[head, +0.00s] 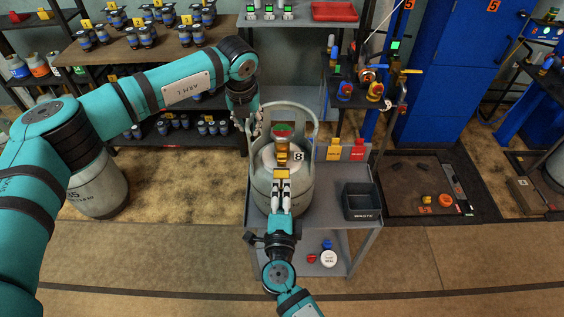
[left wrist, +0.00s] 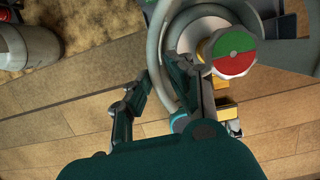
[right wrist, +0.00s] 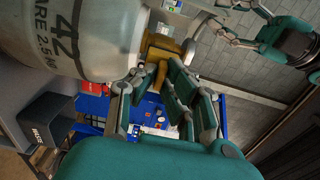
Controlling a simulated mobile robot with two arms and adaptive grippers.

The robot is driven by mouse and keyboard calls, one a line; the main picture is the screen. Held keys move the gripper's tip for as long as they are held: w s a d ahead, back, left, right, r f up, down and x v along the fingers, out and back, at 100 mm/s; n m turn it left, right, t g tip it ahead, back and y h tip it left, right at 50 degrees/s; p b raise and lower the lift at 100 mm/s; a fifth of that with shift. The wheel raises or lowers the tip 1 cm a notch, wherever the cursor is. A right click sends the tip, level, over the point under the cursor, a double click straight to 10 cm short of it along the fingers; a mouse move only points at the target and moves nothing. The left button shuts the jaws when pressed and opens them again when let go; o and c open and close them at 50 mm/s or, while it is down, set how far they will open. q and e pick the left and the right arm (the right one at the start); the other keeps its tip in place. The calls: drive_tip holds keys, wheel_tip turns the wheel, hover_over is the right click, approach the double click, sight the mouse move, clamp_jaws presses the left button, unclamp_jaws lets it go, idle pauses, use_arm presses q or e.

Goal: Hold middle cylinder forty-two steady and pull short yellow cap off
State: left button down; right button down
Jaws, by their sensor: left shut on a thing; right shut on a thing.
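The grey gas cylinder marked 42 (head: 258,195) stands upright on the cart, and its number shows in the right wrist view (right wrist: 62,40). My left gripper (head: 252,122) is shut on the left side of its collar ring (head: 312,128); the fingers straddle the rail in the left wrist view (left wrist: 160,75). A red and green disc (left wrist: 233,50) sits on top of the valve. My right gripper (head: 283,180) is shut on the short yellow cap (right wrist: 158,72) at the brass valve outlet. The fingers partly hide the cap, and I cannot tell whether any gap separates it from the valve.
A dark bin (head: 361,202) stands on the grey cart (head: 335,222), right of the cylinder. Yellow and red tags (head: 345,150) are behind it. A lower shelf holds a white round item (head: 328,258). Another cylinder (head: 97,185) stands on the floor at left. Shelves with small cylinders are behind.

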use_arm(q)
drive_tip(key=shift+a, duration=0.1)
use_arm(e)
drive_tip(key=shift+s, duration=2.1)
use_arm(q)
drive_tip(key=c, duration=1.1)
unclamp_jaws()
use_arm(e)
drive_tip(key=shift+a, duration=0.1)
